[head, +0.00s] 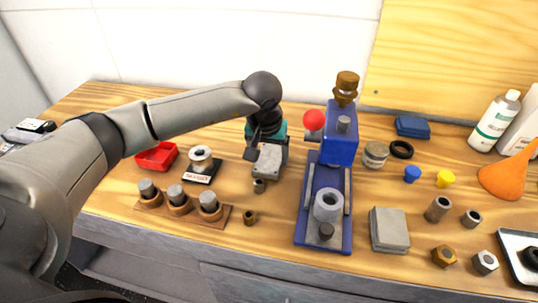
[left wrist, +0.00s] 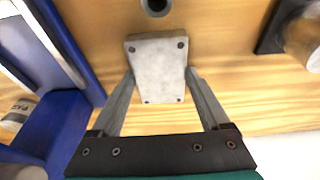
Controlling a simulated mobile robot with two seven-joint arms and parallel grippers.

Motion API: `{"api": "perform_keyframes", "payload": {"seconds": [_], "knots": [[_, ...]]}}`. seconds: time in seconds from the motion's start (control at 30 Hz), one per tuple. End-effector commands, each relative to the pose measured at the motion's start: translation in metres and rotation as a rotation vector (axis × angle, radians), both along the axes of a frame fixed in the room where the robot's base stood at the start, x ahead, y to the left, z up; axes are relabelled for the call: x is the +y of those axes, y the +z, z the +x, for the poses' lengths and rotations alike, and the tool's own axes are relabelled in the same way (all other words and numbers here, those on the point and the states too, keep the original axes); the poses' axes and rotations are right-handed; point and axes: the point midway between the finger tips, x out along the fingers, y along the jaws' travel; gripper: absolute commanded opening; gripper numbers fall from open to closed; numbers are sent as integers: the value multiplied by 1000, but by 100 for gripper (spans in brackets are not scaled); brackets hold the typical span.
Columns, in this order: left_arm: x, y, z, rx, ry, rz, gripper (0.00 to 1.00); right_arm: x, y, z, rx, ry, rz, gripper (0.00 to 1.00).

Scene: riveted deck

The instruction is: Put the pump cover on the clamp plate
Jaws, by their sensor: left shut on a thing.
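The pump cover (head: 268,163) is a small grey block with dark screw heads or holes at its corners. It also shows between the fingers in the left wrist view (left wrist: 158,70). My left gripper (head: 266,150) is shut on it, left of the blue press. I cannot tell whether its underside touches the bench. A grey square plate (head: 389,229) lies on the bench right of the press and looks like the clamp plate. Its top is bare. In the left wrist view my left gripper (left wrist: 160,78) has one finger on each side of the cover. My right gripper is not in view.
The blue press (head: 341,135) with a red knob stands between the cover and the grey plate. Small collars (head: 259,186) lie in front of the cover. A wooden rack (head: 180,208) and red tray (head: 157,156) are to the left. Nuts and sleeves (head: 438,209) lie right of the plate.

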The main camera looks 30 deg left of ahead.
Motion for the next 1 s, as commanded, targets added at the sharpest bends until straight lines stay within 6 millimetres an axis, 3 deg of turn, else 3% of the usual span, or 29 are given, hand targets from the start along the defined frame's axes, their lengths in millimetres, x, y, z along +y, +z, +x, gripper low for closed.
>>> {"api": "perform_keyframes", "payload": {"seconds": [0.23, 0.27, 0.43, 0.77, 1.0], "knots": [[0, -2, 1, -3, 0, 0, 0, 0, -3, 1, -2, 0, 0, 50], [0, -3, 0, -1, 0, 0, 81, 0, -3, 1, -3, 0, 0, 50], [0, -2, 0, 0, 0, 0, 100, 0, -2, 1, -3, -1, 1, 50], [0, 2, 0, 0, 0, 0, 100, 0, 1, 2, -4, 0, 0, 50], [-2, 43, -9, -5, -1, 2, 100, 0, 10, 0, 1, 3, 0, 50]]}}
